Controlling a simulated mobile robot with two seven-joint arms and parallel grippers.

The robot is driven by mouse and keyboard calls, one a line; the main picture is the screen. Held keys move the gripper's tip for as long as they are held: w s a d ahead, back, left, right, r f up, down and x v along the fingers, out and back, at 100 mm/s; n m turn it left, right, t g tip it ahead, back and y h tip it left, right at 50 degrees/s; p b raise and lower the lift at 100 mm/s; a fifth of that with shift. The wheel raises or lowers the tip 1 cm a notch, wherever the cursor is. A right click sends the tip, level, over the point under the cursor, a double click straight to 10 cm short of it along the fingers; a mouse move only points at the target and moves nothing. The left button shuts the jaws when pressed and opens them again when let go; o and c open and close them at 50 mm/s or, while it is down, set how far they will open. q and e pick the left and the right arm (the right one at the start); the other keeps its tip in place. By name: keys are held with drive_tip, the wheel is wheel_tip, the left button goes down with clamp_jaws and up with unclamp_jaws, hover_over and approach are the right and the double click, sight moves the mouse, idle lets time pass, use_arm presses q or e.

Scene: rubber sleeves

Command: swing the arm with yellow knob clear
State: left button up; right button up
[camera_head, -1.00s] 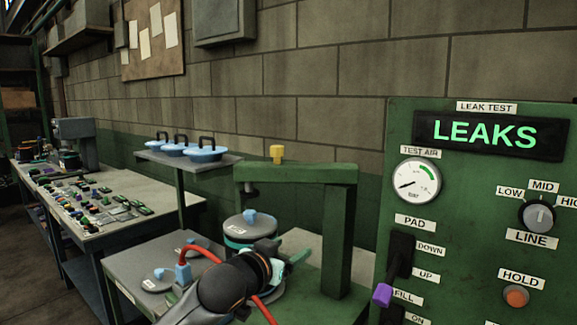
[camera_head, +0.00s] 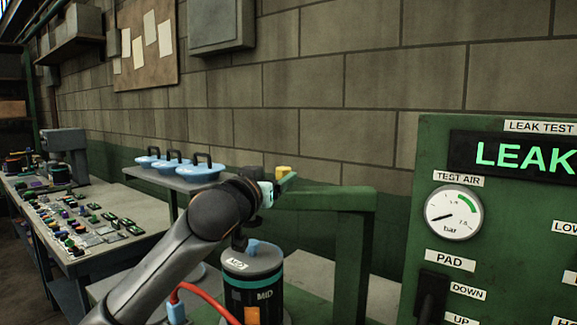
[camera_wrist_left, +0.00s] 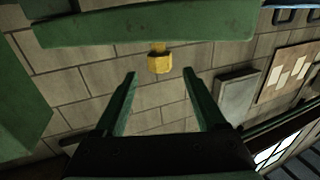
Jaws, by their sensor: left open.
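The green swing arm (camera_head: 335,198) reaches left from its post above the bench. Its yellow knob (camera_head: 283,170) stands on top near the arm's left end. It also shows in the left wrist view as a yellow knob (camera_wrist_left: 159,62) under the green beam (camera_wrist_left: 150,25). My left gripper (camera_head: 280,182) is right by the knob in the head view, partly hidden by my wrist. In the left wrist view my left gripper (camera_wrist_left: 158,88) is open, with the knob beyond and between its fingertips, apart from both. My right gripper is not in view.
A dark cylinder marked MID (camera_head: 262,290) stands under the arm, with a red hose (camera_head: 205,298) beside it. Blue lids with black handles (camera_head: 200,172) sit on a raised shelf. The green leak test panel (camera_head: 400,300) stands at right, reading LEAK.

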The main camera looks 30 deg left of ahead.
sight(305, 188)
use_arm(q)
drive_tip(key=p+x, duration=0.2)
drive_tip(key=x, duration=0.7)
drive_tip(key=shift+w, duration=0.1)
drive_tip(key=shift+c, duration=0.4)
clamp_jaws()
idle(0.8)
